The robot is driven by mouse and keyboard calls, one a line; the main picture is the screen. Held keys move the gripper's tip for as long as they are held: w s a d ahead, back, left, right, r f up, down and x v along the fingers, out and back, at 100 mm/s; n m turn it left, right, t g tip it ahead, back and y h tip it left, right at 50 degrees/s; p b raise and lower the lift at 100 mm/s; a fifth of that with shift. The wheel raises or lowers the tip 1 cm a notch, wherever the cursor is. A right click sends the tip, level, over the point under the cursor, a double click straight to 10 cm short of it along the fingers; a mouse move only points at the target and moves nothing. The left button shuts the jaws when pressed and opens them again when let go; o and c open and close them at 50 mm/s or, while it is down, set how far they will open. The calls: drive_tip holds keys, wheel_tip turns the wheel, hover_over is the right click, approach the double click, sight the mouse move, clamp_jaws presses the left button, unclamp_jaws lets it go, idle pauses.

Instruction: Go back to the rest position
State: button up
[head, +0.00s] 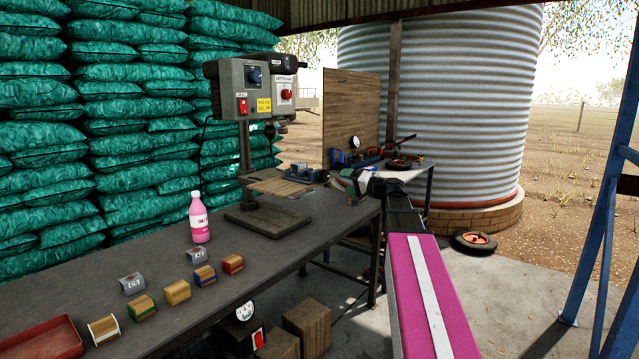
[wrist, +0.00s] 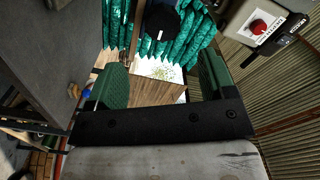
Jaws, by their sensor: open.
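My gripper (wrist: 160,80) is open in the wrist view, with its two green fingers wide apart and nothing between them. In the head view my arm reaches forward from the bottom right, and its dark end is beside the right edge of the workbench (head: 225,285), right of the drill press (head: 245,140). The fingertips are too small to make out clearly there. The wrist view is steeply tilted. It shows the press's control box with a red button (wrist: 258,27) at the upper right and a grey surface at the left.
On the workbench stand a pink bottle (head: 199,218), several small coloured blocks (head: 177,292) and a red tray (head: 42,340). A vise (head: 300,174) sits at the press. A second table (head: 410,172) with tools stands behind my arm. A blue post (head: 600,180) rises at the right.

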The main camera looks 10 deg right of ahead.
drive_tip(key=s+a+f+n+g+h, duration=0.1)
drive_tip(key=s+a+f+g+h, duration=0.2)
drive_tip(key=f, duration=0.5)
drive_tip(key=s+a+f+g, duration=0.2)
drive_tip(key=s+f, duration=0.2)
drive_tip(key=f, duration=0.5)
drive_tip(key=s+a+f+n+g+h, duration=0.1)
drive_tip(key=s+a+f+g+h, duration=0.2)
drive_tip(key=f, duration=0.5)
drive_tip(key=s+d+f+n+g+h, duration=0.1)
drive_tip(key=s+f+g+h, duration=0.3)
drive_tip(key=s+f, duration=1.3)
drive_tip(key=s+h, duration=0.1)
drive_tip(key=h, duration=0.1)
drive_tip(key=shift+d+f+g+h, duration=0.15)
drive_tip(key=shift+d+g+h, duration=0.2)
drive_tip(key=shift+g+h, duration=0.05)
